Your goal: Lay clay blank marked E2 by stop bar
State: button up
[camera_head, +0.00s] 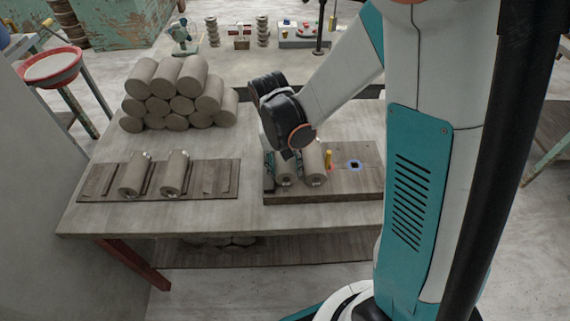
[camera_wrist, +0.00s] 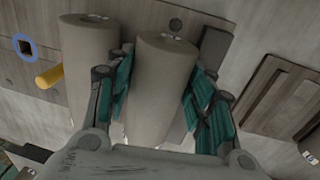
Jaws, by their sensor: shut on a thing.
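My gripper (camera_wrist: 160,95) is shut on a grey clay cylinder (camera_wrist: 163,75), one finger along each side; in the head view this blank (camera_head: 286,177) is at the left end of the right-hand board. A second clay cylinder (camera_wrist: 88,65) lies close beside it, also in the head view (camera_head: 314,165). Small marks show on the blanks' ends, but I cannot read them. A dark grey bar (camera_wrist: 215,48) lies just past the finger on the other side; it may be the stop bar. Whether the held blank touches the board is unclear.
The right-hand board (camera_head: 345,185) carries a yellow peg (camera_head: 328,158) and a blue-ringed square hole (camera_head: 354,164). The left-hand slatted board (camera_head: 215,185) holds two clay cylinders (camera_head: 174,174). A stack of clay cylinders (camera_head: 170,95) stands behind it. Bare tabletop lies between the boards.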

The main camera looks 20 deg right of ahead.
jog(key=shift+s+f, duration=0.25)
jog(key=shift+f, duration=0.05)
grip_shut()
jog(key=o, duration=1.7)
grip_release()
jog(key=shift+w+f, duration=0.1)
jog(key=shift+w, duration=0.1)
jog(key=shift+c, duration=0.2)
notch_tip(320, 180, up, 12)
jog(key=a, duration=0.1)
jog(key=shift+w+a, duration=0.2)
jog(key=shift+a, duration=0.05)
jog(key=shift+s, duration=0.1)
jog(key=s+d+r+n+t, duration=0.1)
jog(key=s+r+t, duration=0.2)
jog(key=s, duration=0.3)
jog(key=s+d+r+n+t+y, duration=0.1)
jog(key=s+r+n+t, duration=0.1)
jog(key=s+r+t, duration=0.2)
jog(key=shift+s+d+r+n+t, duration=0.15)
jog(key=shift+s+d+n+t, duration=0.15)
jog(key=shift+s, duration=0.7)
